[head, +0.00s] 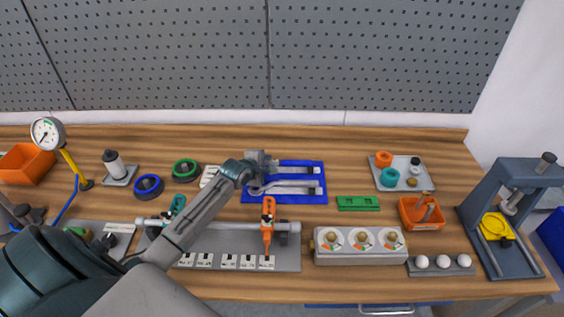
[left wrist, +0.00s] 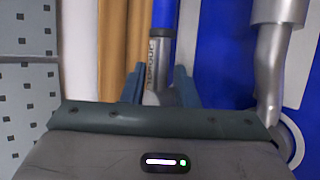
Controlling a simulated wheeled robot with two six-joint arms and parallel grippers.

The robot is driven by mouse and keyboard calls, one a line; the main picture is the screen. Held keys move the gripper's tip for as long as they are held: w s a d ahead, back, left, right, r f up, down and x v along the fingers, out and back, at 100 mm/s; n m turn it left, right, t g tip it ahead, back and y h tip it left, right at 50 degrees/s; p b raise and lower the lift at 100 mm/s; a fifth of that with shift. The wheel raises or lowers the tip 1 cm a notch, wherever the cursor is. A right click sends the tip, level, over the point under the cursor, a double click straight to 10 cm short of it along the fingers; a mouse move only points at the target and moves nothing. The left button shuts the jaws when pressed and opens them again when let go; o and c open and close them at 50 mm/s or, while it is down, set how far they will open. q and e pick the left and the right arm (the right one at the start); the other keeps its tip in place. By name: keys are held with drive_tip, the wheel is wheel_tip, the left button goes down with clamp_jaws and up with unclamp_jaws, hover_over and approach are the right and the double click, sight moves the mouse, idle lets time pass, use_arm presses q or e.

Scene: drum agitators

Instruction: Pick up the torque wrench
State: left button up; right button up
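The torque wrench (head: 296,170) is the upper of two grey tools in the blue tray (head: 261,199). In the left wrist view the wrench (left wrist: 160,62) shows a grey shaft with lettering and a blue grip beyond. My left gripper (head: 264,163) is at its left end. In the left wrist view my left gripper (left wrist: 159,82) has one finger on each side of the wrench and appears closed on its rounded end. The gripper hides that end in the head view. My right gripper is not in view.
A second grey tool (head: 290,188) lies just below in the tray and also shows in the left wrist view (left wrist: 273,60). An orange-handled tool (head: 268,225) stands near my forearm. A green block (head: 358,203) lies right of the tray. A pegboard wall rises behind the bench.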

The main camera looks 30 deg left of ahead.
use_arm(q)
drive_tip(key=shift+s, duration=0.1)
clamp_jaws()
drive_tip(key=shift+r, duration=0.1)
